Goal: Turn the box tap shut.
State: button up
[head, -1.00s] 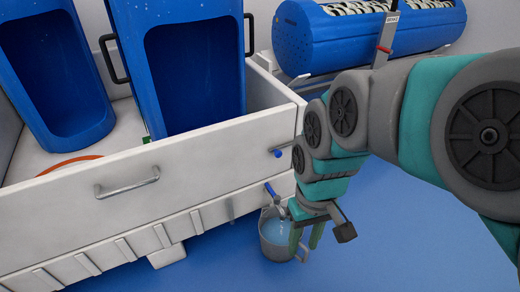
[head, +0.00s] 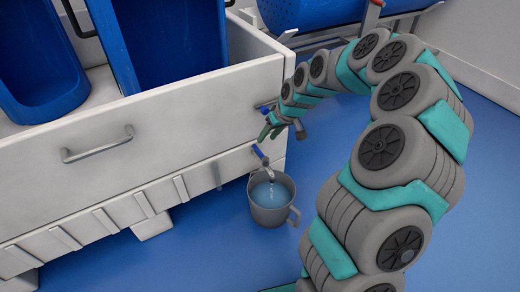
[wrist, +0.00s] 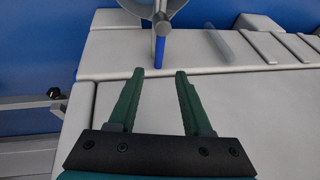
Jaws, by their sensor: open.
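The box tap has a blue lever handle (head: 258,151) and sits low on the end of the white box (head: 190,115). Water runs from it into a grey bucket (head: 288,209) on the floor. My gripper (head: 265,126) is open and empty, above the tap beside the box wall. In the wrist view the blue handle (wrist: 159,50) lies just beyond the gap between my open fingertips (wrist: 159,72), apart from them. The bucket (wrist: 143,10) shows only in part at the top edge there.
A grey pipe stub (head: 217,176) is left of the tap. Blue floor is free right of the bucket.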

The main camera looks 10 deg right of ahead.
aim_at(258, 150)
jog(key=x, duration=0.8)
jog(key=shift+b, duration=0.3)
jog(key=shift+c, duration=0.2)
grip_shut()
dwell(0.9)
